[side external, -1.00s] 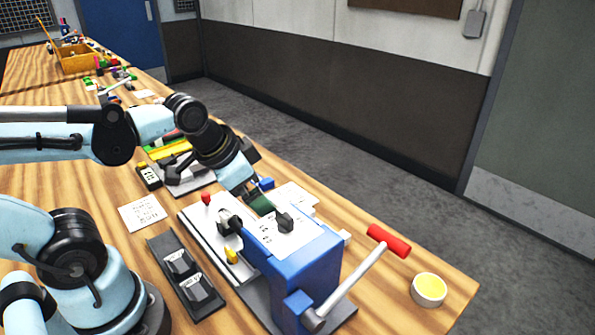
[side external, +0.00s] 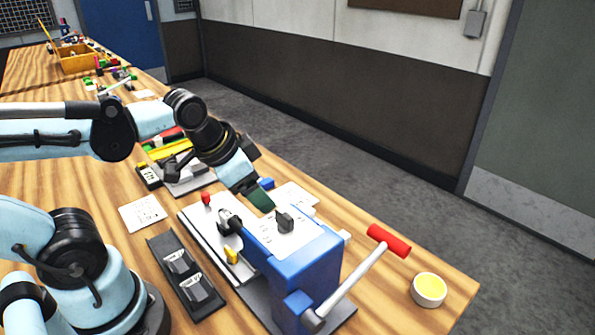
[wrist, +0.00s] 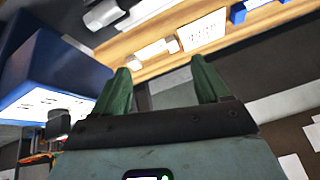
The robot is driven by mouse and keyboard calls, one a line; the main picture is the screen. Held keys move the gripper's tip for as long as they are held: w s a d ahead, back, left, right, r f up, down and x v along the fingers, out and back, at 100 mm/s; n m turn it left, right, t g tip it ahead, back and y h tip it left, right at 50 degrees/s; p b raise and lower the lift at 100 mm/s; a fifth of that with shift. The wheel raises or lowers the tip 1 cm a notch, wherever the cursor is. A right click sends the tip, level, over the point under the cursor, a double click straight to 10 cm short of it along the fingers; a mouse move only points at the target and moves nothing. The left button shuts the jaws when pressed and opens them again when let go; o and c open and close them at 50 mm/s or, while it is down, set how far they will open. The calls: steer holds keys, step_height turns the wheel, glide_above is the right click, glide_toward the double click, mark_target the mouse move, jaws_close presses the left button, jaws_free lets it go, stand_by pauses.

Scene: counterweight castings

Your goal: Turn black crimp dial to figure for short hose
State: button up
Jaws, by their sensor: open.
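The black crimp dial (side external: 285,221) stands upright on the white printed plate (side external: 268,237) on top of the blue press (side external: 300,262). In the wrist view the dial (wrist: 58,124) shows at the lower left, outside my fingers, beside the blue body (wrist: 55,65). My gripper (side external: 266,206) has green fingers and is just behind and left of the dial, close to it. In the wrist view the fingers (wrist: 158,80) are apart with nothing between them. The figures on the plate are too small to read.
The press lever with its red grip (side external: 388,241) sticks out to the right. A yellow-topped round tin (side external: 429,290) stands near the table edge. A black tray with two castings (side external: 187,272) lies left of the press. A printed card (side external: 142,212) lies farther left.

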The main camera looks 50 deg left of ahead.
step_height(320, 180, up, 21)
steer(key=shift+f, duration=0.15)
steer(key=shift+c, duration=0.9)
steer(key=n+g, duration=0.3)
steer(key=g, duration=0.3)
glide_above(284, 214)
step_height(284, 214, down, 4)
steer(key=shift+f, duration=6.45)
steer(key=c, duration=1)
steer(key=shift+c, duration=0.2)
